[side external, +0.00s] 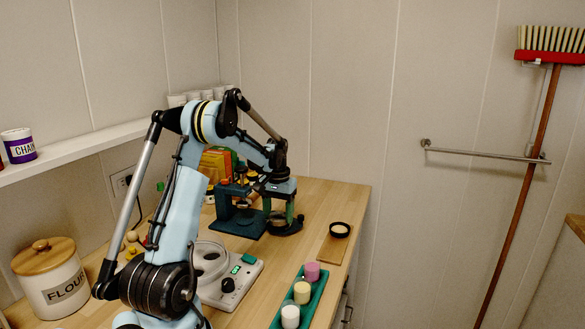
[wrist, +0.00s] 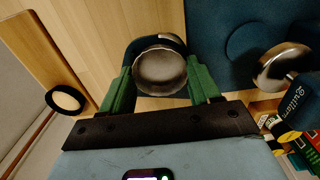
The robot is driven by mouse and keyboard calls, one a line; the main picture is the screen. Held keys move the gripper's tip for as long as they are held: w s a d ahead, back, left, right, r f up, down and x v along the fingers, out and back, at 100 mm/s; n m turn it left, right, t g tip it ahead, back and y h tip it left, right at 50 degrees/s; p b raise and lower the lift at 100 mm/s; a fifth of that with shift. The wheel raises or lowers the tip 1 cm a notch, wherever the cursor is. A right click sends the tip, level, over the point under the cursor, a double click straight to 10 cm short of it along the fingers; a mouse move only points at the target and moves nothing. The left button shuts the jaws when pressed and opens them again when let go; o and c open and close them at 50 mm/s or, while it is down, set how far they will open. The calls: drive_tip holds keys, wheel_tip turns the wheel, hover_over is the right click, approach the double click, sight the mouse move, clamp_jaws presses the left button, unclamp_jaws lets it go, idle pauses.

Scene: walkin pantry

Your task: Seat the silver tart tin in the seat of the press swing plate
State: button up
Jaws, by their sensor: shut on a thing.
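The silver tart tin (wrist: 160,70) is round and shallow and sits between the two green fingers of my gripper (wrist: 160,82) in the wrist view. My gripper is shut on it. The dark swing plate (wrist: 133,50) shows around the far rim and left of the tin, directly beneath it. I cannot tell whether the tin rests in the seat or hangs just above it. In the side view my gripper (side external: 278,208) is low over the swing plate (side external: 290,229), beside the teal press (side external: 236,222). The seat itself is hidden by the tin.
The press's round metal part (wrist: 283,67) stands close on the right in the wrist view. A black ring-shaped item (side external: 340,229) lies on a wooden board. A green tray (side external: 316,300) holds several coloured pieces. A white scale-like device (side external: 243,272) stands nearer on the counter.

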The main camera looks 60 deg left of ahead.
drive_tip(key=shift+f, duration=0.4)
idle(0.7)
drive_tip(key=o, duration=1.3)
drive_tip(key=shift+c, duration=0.2)
drive_tip(key=shift+r, duration=0.1)
drive_tip(key=shift+r, duration=3.4)
drive_tip(key=shift+d, duration=0.1)
